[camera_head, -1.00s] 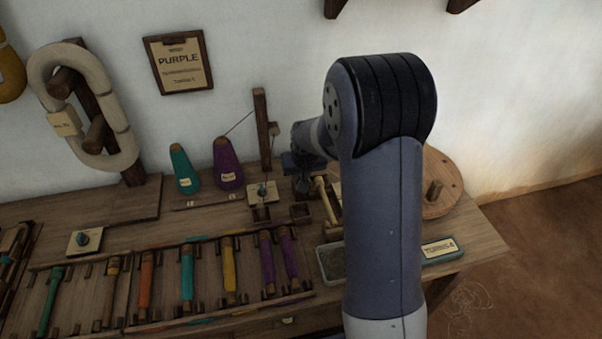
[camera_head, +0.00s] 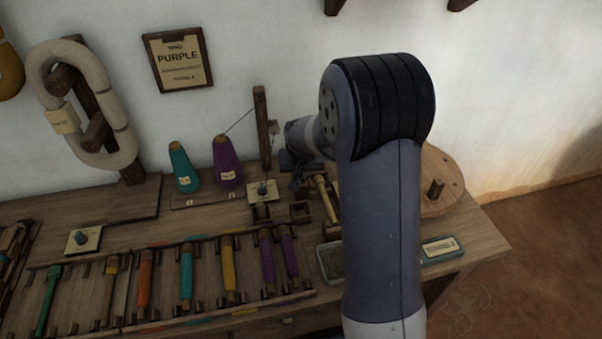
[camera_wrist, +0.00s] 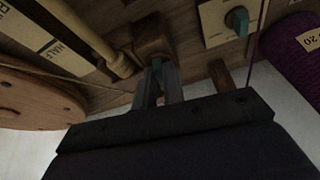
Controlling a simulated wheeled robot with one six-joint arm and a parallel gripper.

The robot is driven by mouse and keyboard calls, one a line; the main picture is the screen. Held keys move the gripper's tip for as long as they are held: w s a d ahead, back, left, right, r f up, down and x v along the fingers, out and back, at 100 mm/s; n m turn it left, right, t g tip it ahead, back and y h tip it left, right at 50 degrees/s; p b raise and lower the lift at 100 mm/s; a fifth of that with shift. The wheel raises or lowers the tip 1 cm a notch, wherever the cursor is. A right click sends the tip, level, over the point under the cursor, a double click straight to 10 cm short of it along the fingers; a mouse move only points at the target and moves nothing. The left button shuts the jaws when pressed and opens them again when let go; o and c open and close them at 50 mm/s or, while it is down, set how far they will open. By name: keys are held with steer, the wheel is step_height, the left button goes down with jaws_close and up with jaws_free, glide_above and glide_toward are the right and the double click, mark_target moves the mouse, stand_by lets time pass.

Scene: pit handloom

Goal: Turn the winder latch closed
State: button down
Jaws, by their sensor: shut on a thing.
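In the head view my gripper (camera_head: 296,182) is low over the bench, partly hidden by my arm. A pale wooden rod (camera_wrist: 88,34) runs beside the block, and a round wooden wheel (camera_wrist: 36,100) is at the left of the wrist view; the wheel (camera_head: 443,176) also shows at the bench's right end.
A plate with a teal knob (camera_wrist: 238,20) and a purple cone (camera_wrist: 296,44) are close to the gripper. A teal cone (camera_head: 184,170) and an upright post (camera_head: 262,125) stand at the back. A rack of colored bobbins (camera_head: 187,272) fills the front. A grey tray (camera_head: 331,262) lies near my arm.

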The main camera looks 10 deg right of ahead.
steer(key=m+b, duration=0.1)
steer(key=m+h+b, duration=0.1)
steer(key=m+b, duration=0.1)
steer(key=m, duration=0.1)
steer(key=shift+w+a+f+h, duration=0.1)
steer(key=shift+a+f+h, duration=0.1)
steer(key=shift+a+h, duration=0.1)
steer(key=m+g+h+b, duration=0.1)
steer(key=m+b, duration=0.1)
steer(key=m, duration=0.1)
steer(key=shift+w+r+m, duration=0.1)
steer(key=shift+m, duration=0.3)
steer(key=m+g, duration=0.1)
steer(key=m, duration=0.1)
steer(key=m+h, duration=0.1)
steer(key=m, duration=0.1)
steer(key=shift+w+a+r+g, duration=0.1)
steer(key=shift+w+a+g, duration=0.1)
steer(key=shift+g, duration=0.2)
steer(key=shift+w+m+g+p, duration=0.15)
steer(key=shift+m+g+p, duration=0.45)
steer(key=shift+m, duration=1.5)
steer(key=c, duration=1.5)
jaws_free()
steer(key=p+v, duration=0.1)
steer(key=v, duration=0.9)
steer(key=shift+w+a+r+p, duration=0.2)
steer(key=shift+a+r+p, duration=0.05)
steer(key=shift+r+p, duration=0.1)
